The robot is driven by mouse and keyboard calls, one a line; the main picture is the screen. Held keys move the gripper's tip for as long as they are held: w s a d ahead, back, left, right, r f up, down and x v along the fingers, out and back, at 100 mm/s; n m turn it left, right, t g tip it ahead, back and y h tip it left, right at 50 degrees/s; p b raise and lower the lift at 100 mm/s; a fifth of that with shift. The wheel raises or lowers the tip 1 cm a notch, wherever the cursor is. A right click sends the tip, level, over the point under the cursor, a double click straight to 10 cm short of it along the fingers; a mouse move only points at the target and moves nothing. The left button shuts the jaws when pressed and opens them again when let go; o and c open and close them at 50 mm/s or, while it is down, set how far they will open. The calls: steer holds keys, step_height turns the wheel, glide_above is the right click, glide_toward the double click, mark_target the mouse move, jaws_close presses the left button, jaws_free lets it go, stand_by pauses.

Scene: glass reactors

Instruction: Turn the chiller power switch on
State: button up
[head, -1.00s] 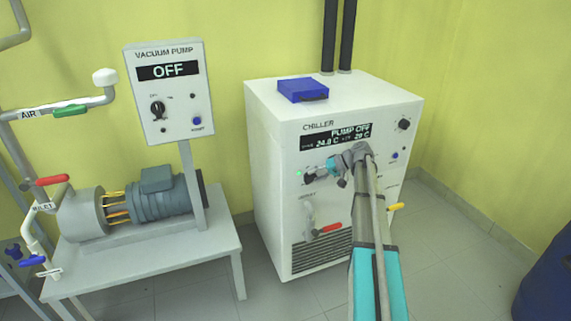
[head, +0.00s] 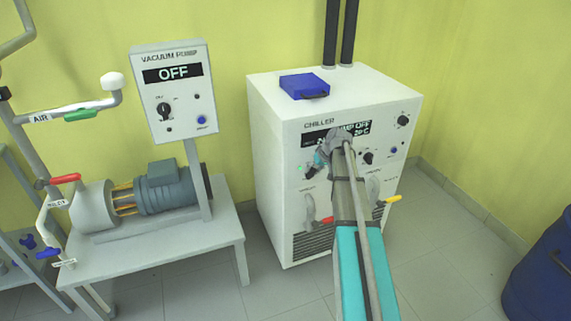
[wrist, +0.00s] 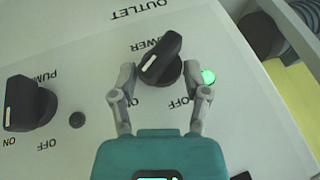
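The white chiller (head: 275,180) stands against the wall. In the wrist view, where labels are upside down, its black POWER knob (wrist: 161,57) is tilted, with the white mark at its lower left end. An OFF label shows at the knob's lower right; the lower left side is partly covered by a finger. A green light (wrist: 208,77) beside the knob is lit. My gripper (wrist: 158,72) has one finger on each side of the knob, with a narrow gap at the left; contact at the right is unclear.
The PUMP knob (wrist: 30,103) is to the left in the wrist view. The chiller display (head: 316,137) is lit and partly covered; it reads PUMP OFF. A blue box (head: 304,86) lies on top. The vacuum pump panel (head: 174,92) reads OFF. A blue drum (head: 540,265) stands at right.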

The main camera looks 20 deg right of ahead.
steer(key=shift+a+r+n+h+p, duration=0.15)
steer(key=shift+a+h+p, duration=0.1)
steer(key=shift+h, duration=0.55)
steer(key=shift+a+n+h+p, duration=0.15)
steer(key=shift+a+h, duration=0.1)
steer(key=shift+h, duration=0.55)
steer(key=p+v, duration=1.2)
steer(key=v, duration=0.1)
steer(key=s+a+r+g+p, duration=0.1)
steer(key=s+a+r+p, duration=0.2)
steer(key=s+a, duration=0.3)
steer(key=s+a+r+g+p, duration=0.2)
steer(key=s+a+p, duration=0.2)
steer(key=s+a, duration=0.3)
steer(key=shift+a+r, duration=0.35)
steer(key=shift+a, duration=1.4)
steer(key=shift+w, duration=0.1)
steer(key=w+d+f+t+y+b, duration=0.1)
steer(key=w+d+f+b, duration=0.2)
steer(key=d, duration=0.4)
steer(key=w+d+f+t+y+b, duration=0.1)
steer(key=w+d+f+y+b, duration=0.1)
steer(key=w+d+b, duration=0.3)
steer(key=w+d+f+m+y+b, duration=0.1)
steer(key=w+d+f+y+b, duration=0.1)
steer(key=d, duration=0.9)
steer(key=shift+w+f+t+b, duration=0.4)
steer(key=shift+w+f+b, duration=0.5)
steer(key=shift+w+b, duration=0.2)
